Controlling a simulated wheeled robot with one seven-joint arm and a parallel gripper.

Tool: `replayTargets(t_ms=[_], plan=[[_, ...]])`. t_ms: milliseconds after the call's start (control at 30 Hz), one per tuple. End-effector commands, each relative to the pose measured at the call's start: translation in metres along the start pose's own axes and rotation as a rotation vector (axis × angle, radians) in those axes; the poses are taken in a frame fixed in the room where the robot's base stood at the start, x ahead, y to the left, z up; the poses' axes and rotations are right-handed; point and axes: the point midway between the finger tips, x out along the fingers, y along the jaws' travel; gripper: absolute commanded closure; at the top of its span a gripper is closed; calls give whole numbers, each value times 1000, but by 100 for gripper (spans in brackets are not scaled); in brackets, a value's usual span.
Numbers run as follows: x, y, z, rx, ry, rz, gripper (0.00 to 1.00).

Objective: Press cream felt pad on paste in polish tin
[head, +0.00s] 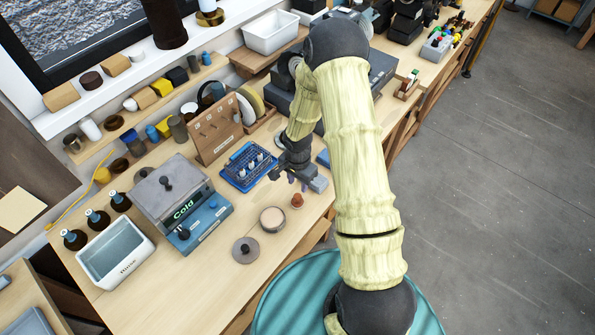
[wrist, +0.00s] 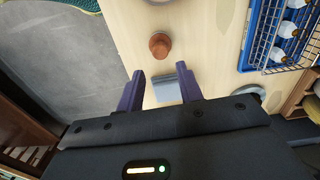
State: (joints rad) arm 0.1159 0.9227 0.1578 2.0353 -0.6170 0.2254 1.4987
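A round tin (head: 272,219) with a beige top surface and a grey rim stands on the bench; it fits the polish tin, and I cannot tell paste from a pad on it. A small red-brown knob-shaped piece (head: 297,200) stands upright beside it and also shows in the wrist view (wrist: 160,45). I cannot make out a separate cream felt pad. My gripper (head: 296,183) is above the bench, behind the knob. In the wrist view its purple fingers (wrist: 160,91) are apart. A grey-blue block (wrist: 167,90) shows between them, seemingly lying below on the bench.
A grey disc with a dark knob (head: 245,249) lies in front of the tin. A blue wire rack (head: 248,166) holding white pieces is left of my gripper.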

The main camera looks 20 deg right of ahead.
Motion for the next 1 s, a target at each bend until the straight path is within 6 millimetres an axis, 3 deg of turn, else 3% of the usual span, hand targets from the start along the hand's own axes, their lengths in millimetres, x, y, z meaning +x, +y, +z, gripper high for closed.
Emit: replayTargets(t_ms=[567,1000], plan=[[10,-1,0,29,-6,1,64],[44,-1,0,28,-7,2,64]])
